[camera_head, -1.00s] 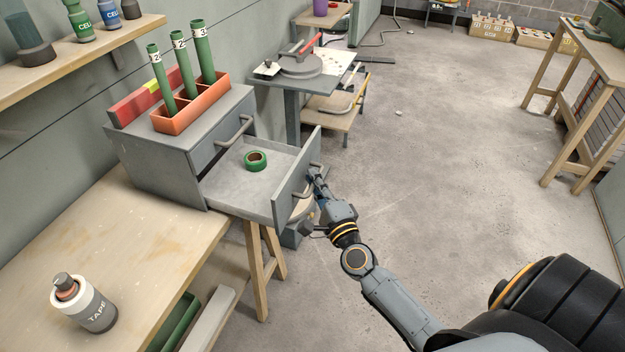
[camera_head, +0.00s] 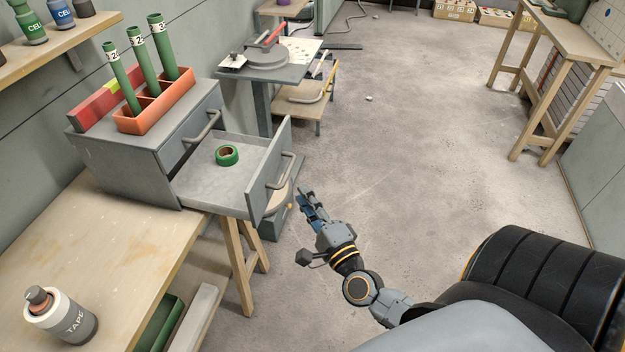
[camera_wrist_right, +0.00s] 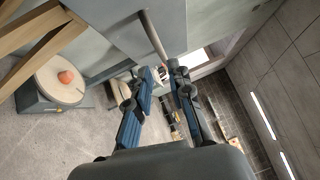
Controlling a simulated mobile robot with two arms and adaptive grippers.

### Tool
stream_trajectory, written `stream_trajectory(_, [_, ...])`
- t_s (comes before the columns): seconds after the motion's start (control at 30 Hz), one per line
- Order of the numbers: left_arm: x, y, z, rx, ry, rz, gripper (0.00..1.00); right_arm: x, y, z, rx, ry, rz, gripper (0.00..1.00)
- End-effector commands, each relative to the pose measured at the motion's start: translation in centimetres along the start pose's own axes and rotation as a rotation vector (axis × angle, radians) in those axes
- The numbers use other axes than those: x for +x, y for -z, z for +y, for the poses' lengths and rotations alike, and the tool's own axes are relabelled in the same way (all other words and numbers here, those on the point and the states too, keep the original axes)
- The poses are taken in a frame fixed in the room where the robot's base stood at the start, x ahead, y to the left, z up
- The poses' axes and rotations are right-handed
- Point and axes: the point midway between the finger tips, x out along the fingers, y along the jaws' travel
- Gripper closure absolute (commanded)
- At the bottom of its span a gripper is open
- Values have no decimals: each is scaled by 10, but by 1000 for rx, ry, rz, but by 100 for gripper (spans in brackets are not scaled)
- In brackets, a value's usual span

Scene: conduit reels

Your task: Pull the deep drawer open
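The grey drawer unit (camera_head: 125,170) stands on the wooden bench. Its deep drawer (camera_head: 200,190) is pulled well out, with a green tape roll (camera_head: 227,155) lying inside. The drawer's bar handle (camera_head: 281,171) is on its front panel. My right gripper (camera_head: 305,200) is in front of the drawer panel, apart from the handle, with nothing held. In the right wrist view its two blue-padded fingers (camera_wrist_right: 158,85) stand apart with a gap between them. The handle bar (camera_wrist_right: 153,36) shows beyond the fingertips there. My left gripper is not in view.
An orange rack (camera_head: 155,112) with green numbered tubes sits on top of the unit. A tape bottle (camera_head: 60,318) stands on the bench (camera_head: 110,250). A grey stand with a turntable (camera_head: 265,68) is behind.

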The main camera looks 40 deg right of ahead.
Motion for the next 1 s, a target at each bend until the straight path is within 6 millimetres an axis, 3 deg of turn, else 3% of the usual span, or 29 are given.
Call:
stream_trajectory(0.1, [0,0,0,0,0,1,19,-18,0,1,-1,-2,0,79])
stream_trajectory(0.23, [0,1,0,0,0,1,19,-27,0,0,-1,-1,-1,79])
stream_trajectory(0.83, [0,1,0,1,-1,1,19,-29,0,1,-3,-2,0,79])
stream_trajectory(0.93, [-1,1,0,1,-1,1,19,-30,1,18,-56,-33,-9,79])
stream_trajectory(1.0, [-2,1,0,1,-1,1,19,-34,1,46,-145,-86,-28,79])
